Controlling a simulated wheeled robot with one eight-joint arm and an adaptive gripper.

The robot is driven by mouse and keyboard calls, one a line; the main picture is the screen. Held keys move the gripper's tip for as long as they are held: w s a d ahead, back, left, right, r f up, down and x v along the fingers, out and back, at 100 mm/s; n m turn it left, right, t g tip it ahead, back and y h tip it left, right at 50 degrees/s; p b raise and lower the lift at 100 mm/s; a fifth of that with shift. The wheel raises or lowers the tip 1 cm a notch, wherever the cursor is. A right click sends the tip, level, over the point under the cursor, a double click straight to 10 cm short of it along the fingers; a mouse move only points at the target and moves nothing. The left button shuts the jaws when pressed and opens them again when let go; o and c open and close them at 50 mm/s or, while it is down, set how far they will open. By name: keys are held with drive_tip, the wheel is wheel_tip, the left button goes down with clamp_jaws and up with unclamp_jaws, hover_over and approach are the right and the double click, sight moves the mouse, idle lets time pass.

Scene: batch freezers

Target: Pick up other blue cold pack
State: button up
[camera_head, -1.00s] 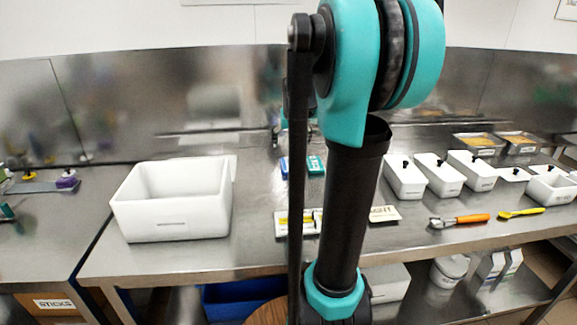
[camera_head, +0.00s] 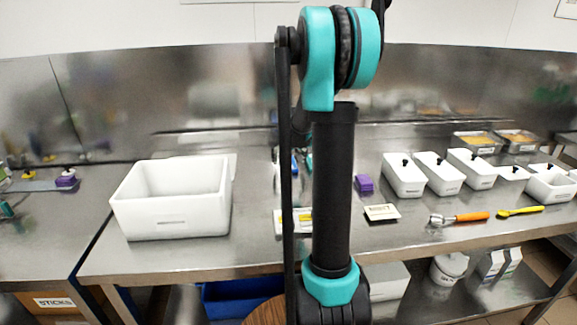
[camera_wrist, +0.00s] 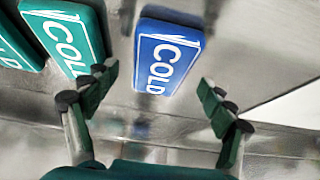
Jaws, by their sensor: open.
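A blue cold pack (camera_wrist: 168,55) with white "COLD" lettering shows in the wrist view, on the metal surface. My gripper (camera_wrist: 156,82) is open, with a finger on each side of the near end of the blue pack. Nothing is held. A teal cold pack (camera_wrist: 68,38) lies to the left of the blue one, by the left finger, and another teal pack (camera_wrist: 12,45) is cut off at the left edge. In the head view my arm mostly hides the packs and the gripper.
A white open bin (camera_head: 170,222) stands on the counter left of my arm. A purple block (camera_head: 364,184) and a small sign (camera_head: 381,213) lie right of it.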

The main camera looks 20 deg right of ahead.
drive_tip(key=shift+w+f, duration=0.3)
drive_tip(key=shift+f, duration=0.25)
drive_tip(key=shift+c, duration=0.4)
drive_tip(key=c, duration=1.3)
drive_tip(key=shift+r, duration=0.15)
